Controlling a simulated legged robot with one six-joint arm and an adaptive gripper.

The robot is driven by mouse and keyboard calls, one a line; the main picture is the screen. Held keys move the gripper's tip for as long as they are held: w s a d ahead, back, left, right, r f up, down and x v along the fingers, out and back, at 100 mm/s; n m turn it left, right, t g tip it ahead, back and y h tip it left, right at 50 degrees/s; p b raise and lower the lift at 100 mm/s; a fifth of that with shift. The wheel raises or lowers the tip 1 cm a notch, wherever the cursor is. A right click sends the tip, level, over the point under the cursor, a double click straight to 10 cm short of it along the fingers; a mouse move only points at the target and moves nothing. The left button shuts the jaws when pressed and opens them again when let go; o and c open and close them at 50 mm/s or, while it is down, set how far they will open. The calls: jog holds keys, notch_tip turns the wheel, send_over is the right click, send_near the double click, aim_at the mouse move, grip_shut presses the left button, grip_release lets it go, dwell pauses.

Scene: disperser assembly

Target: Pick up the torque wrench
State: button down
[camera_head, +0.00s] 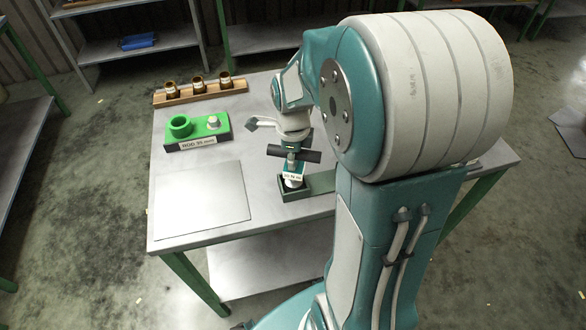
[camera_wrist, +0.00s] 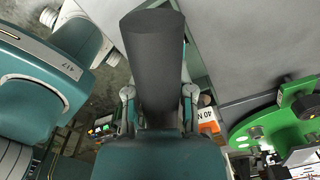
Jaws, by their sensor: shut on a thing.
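The wrench's lower end is at a green holder (camera_head: 318,184). I cannot tell whether it is still seated there or lifted slightly.
A flat grey plate (camera_head: 200,200) lies in front. My arm hides the table's right side.

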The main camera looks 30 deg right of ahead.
notch_tip(320, 180, up, 10)
jog(key=shift+f, duration=0.2)
jog(key=shift+r, duration=0.25)
jog(key=shift+s, duration=0.1)
dwell(1.8)
